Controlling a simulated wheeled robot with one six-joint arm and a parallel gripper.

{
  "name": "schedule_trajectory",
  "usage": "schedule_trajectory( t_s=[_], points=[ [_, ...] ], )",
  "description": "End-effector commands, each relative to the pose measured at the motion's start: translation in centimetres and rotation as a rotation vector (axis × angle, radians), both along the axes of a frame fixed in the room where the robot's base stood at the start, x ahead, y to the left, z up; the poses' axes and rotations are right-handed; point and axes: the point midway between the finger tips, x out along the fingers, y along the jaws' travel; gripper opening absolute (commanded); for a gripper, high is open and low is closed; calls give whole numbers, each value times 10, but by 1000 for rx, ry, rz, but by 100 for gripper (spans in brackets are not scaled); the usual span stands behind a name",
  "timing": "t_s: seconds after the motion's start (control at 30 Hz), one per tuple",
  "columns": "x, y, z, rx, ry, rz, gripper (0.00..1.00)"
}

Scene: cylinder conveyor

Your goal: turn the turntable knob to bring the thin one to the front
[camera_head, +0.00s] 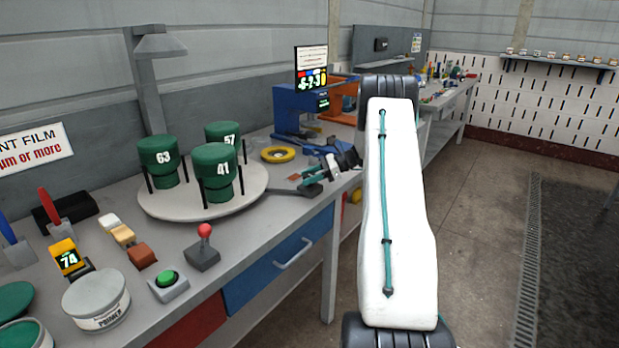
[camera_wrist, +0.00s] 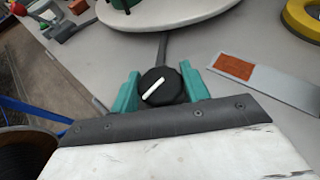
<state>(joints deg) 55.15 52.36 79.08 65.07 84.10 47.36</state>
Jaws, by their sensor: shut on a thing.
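The round pale turntable (camera_head: 155,208) stands on the bench and carries three green cylinders with wide green tops. The one marked 41 (camera_head: 217,164) is at the front, 63 (camera_head: 158,158) at the left and 57 (camera_head: 224,134) at the back right. Their lower parts are partly hidden, and I cannot tell surely which is thin. The black knob (camera_wrist: 162,86) has a white pointer slanting from lower left to upper right. My gripper (camera_wrist: 160,90) is shut on it, one teal finger on each side. My gripper (camera_head: 317,174) is right of the turntable in the head view.
A red-tipped lever (camera_head: 204,246), a green button (camera_head: 168,280) and a primer tin (camera_head: 97,302) stand on the front left bench. A yellow ring (camera_head: 278,154) lies behind my gripper. A grey strip with an orange patch (camera_wrist: 236,66) lies right of the knob.

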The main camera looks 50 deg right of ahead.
Motion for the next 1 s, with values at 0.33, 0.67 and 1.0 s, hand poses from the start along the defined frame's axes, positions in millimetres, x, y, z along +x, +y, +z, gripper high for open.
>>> schedule_trajectory(
  t_s=[0.33,0.67,1.0],
  points=[
    [0,0,-1,0,1,32,23],
    [-1,0,-1,0,1,35,23],
    [0,0,-1,0,1,36,67]
  ],
)
